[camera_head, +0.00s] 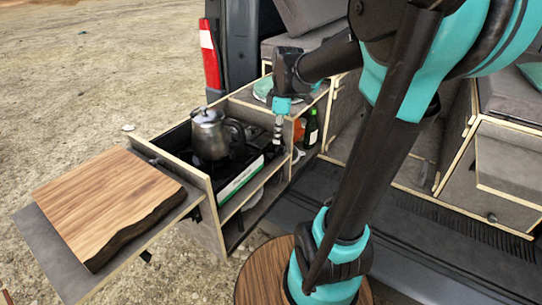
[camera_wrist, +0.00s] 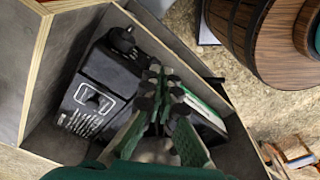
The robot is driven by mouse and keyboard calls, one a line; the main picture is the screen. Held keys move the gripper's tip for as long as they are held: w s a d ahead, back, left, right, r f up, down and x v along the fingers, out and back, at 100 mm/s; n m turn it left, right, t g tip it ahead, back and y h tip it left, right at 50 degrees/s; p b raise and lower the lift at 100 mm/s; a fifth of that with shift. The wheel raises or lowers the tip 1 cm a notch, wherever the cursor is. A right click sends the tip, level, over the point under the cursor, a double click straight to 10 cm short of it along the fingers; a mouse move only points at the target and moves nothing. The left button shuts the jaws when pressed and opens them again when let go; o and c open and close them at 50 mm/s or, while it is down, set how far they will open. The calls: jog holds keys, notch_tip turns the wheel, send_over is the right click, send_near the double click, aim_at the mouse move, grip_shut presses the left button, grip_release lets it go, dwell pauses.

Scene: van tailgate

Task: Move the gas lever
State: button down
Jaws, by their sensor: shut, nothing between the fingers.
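The gas stove (camera_head: 240,178) sits in the open drawer box, with a green and white strip along its near side. In the wrist view its dark casing (camera_wrist: 108,72) lies left of my fingers. A small recessed light part on that casing looks like the gas lever (camera_wrist: 93,98); a black knob (camera_wrist: 122,38) stands above it. I cannot make out the lever in the head view. My gripper (camera_head: 278,145) points down over the right end of the stove. In the wrist view my gripper (camera_wrist: 155,85) is shut and empty, apart from the lever.
A metal kettle (camera_head: 209,136) stands on the stove, left of my gripper. Wooden drawer walls (camera_head: 205,190) surround the stove. A green bottle (camera_head: 312,128) stands to the right. A cutting board (camera_head: 108,205) lies on the left shelf. A round wooden top (camera_head: 258,275) is in front.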

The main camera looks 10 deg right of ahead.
aim_at(272, 153)
jog(key=shift+w+a+r+n, duration=0.25)
jog(key=shift+w+r+n, duration=0.35)
jog(key=shift+r+n, duration=0.3)
jog(key=shift+f, duration=0.15)
jog(key=shift+a+f, duration=0.2)
jog(key=shift+f, duration=1.55)
jog(key=shift+a+f, duration=0.15)
jog(key=shift+f, duration=1.55)
notch_tip(272, 153, down, 2)
jog(key=shift+f, duration=0.15)
jog(key=d, duration=0.1)
jog(key=d+r, duration=0.1)
jog(key=d, duration=0.1)
jog(key=shift+s+r, duration=0.1)
